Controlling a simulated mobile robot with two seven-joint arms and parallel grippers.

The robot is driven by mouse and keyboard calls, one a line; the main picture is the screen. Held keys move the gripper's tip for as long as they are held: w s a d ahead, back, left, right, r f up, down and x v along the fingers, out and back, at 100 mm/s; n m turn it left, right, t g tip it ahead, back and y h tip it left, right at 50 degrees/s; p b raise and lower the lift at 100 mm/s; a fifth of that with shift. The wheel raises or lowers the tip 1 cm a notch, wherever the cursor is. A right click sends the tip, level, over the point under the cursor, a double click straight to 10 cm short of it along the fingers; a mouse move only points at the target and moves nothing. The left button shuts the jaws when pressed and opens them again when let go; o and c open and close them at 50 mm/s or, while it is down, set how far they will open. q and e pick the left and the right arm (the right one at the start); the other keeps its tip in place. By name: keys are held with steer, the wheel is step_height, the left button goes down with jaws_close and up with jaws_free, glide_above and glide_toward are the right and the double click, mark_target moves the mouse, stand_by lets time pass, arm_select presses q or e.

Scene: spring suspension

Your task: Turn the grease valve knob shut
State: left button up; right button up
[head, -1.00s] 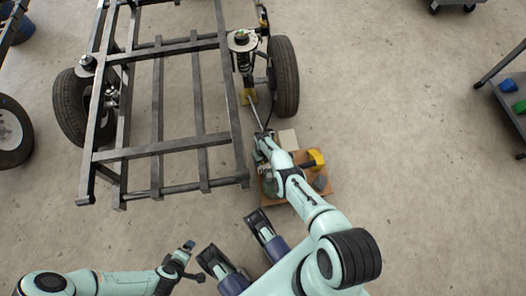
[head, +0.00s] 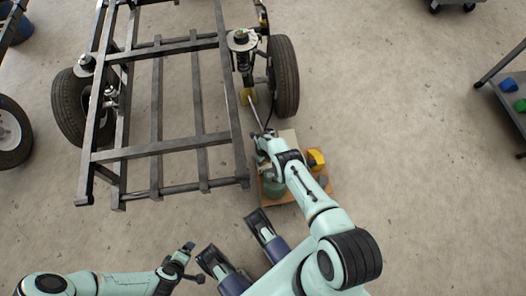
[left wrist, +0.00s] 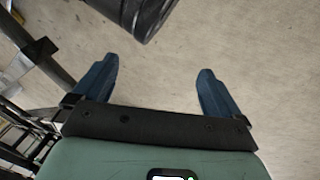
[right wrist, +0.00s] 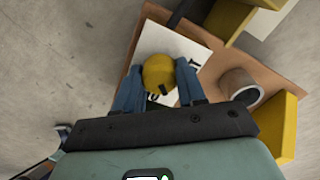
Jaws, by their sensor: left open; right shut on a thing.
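The yellow round knob (right wrist: 159,73) with a dark mark on its top sits between the blue fingers of my right gripper (right wrist: 160,92) in the right wrist view. The fingers are shut on its sides. In the head view my right gripper (head: 261,142) is over the wooden board beside the frame, and the arm hides the knob there. My left gripper (left wrist: 157,85) is open and empty in the left wrist view, above bare floor. In the head view it also shows low down (head: 196,262), far from the knob.
A wooden board (right wrist: 275,82) carries a white printed sheet (right wrist: 160,40), a grey cup-like part (right wrist: 240,88) and yellow parts (right wrist: 287,125). A vehicle frame (head: 165,153) with a wheel (head: 286,75) and spring strut stands left of it. Floor to the right is clear up to a cart (head: 508,98).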

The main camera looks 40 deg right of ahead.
arm_select(q)
steer(key=shift+s+a+f+g+b, duration=0.15)
steer(key=shift+s+f+g+b, duration=0.15)
steer(key=shift+s+f, duration=0.35)
steer(key=shift+s+a+f+g+b, duration=0.1)
steer(key=shift+s+f+g+b, duration=0.15)
steer(key=shift+s+f, duration=0.4)
arm_select(e)
steer(key=shift+n, duration=1.4)
steer(key=o, duration=1.1)
steer(key=shift+c, duration=0.2)
arm_select(q)
steer(key=shift+r, duration=0.1)
